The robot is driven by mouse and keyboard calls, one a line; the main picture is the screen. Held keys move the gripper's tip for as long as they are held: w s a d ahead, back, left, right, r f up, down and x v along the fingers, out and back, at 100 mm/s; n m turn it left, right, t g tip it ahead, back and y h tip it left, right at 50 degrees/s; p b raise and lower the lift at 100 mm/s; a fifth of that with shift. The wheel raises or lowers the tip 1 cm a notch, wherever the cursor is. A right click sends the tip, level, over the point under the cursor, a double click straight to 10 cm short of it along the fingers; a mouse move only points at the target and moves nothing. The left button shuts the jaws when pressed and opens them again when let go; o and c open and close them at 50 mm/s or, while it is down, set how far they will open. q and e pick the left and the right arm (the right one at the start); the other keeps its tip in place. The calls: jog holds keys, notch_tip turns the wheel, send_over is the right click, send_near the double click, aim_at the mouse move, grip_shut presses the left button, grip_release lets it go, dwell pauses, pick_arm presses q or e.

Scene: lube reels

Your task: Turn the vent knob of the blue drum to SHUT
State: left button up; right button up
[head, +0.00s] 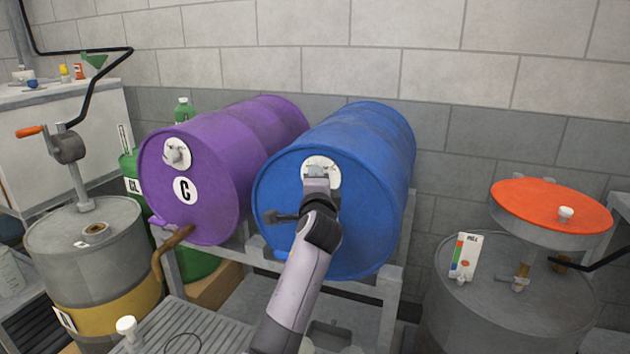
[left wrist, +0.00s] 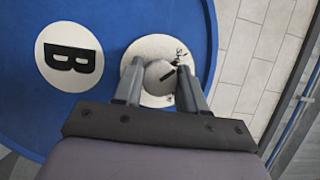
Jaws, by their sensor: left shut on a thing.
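The blue drum (head: 385,150) lies on its side on a rack, its round end facing me. Near the top of that end is a round white plate (head: 320,163) with the vent knob, which my gripper hides in the head view. In the left wrist view, the grey knob (left wrist: 156,80) has a dark pointer mark slanting up and right. Small dark lettering beginning "S" shows at the plate's upper right, partly behind a finger. The pointer aims roughly towards it. My left gripper (head: 317,174) is shut on the knob, one finger on each side. My right gripper is out of view.
A purple drum (head: 235,135) marked C lies close on the left of the blue one. A grey drum with an orange-topped reel (head: 550,205) stands at right, a crank-pump drum (head: 90,255) at left.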

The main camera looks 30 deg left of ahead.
pick_arm(q)
jog(key=shift+f, duration=0.1)
dwell(0.3)
jog(key=o, duration=1.1)
jog(key=shift+v, duration=3.6)
jog(key=shift+d, duration=0.1)
